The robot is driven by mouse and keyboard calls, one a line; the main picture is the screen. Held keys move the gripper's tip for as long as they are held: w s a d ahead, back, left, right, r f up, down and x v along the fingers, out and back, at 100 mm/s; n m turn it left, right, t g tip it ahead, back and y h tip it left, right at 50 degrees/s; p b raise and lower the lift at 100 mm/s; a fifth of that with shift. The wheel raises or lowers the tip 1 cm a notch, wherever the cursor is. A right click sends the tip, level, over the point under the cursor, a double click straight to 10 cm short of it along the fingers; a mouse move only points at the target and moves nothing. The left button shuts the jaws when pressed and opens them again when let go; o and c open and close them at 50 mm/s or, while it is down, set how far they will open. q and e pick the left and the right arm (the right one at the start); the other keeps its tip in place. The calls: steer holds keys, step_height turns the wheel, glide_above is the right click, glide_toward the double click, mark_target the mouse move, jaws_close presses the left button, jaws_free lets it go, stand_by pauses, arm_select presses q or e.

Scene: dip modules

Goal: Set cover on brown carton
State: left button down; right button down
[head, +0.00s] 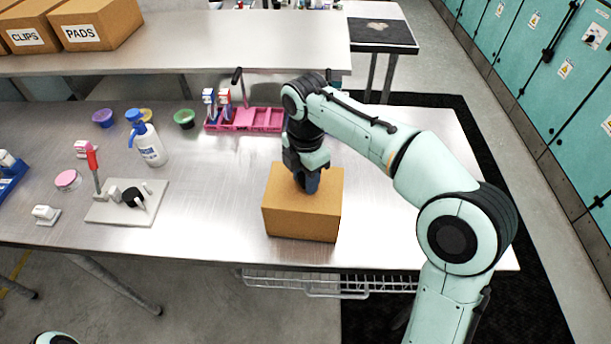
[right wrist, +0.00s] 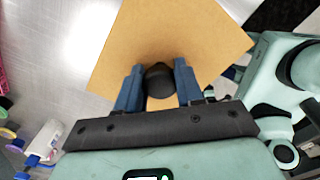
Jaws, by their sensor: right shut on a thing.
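The brown carton (head: 300,222) stands upright near the front edge of the steel table. Its top face, which appears to be the flat brown cover (right wrist: 175,38), has a dark round knob (right wrist: 159,78) in the right wrist view. My right gripper (head: 307,184) points down over the top and is shut on this knob, one blue finger on each side. No gap shows between cover and carton, but the gripper hides part of the top, so I cannot tell whether the cover rests fully on it. My left gripper is not in view.
A pink rack (head: 246,119) stands behind the carton. A white bottle with a blue pump (head: 148,148), small bowls and a grey board (head: 127,209) with a red-handled device are to the left. The table right of the carton is clear beneath my arm.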

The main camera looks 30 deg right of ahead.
steer(key=shift+f, duration=0.1)
steer(key=shift+f, duration=0.3)
steer(key=c, duration=0.7)
jaws_free()
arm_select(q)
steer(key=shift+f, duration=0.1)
arm_select(e)
steer(key=shift+r, duration=0.2)
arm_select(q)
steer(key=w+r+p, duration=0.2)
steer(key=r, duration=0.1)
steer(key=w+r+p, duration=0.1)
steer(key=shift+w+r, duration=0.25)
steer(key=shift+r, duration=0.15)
arm_select(e)
step_height(320, 180, up, 12)
steer(key=shift+w+r, duration=0.1)
steer(key=shift+r, duration=0.1)
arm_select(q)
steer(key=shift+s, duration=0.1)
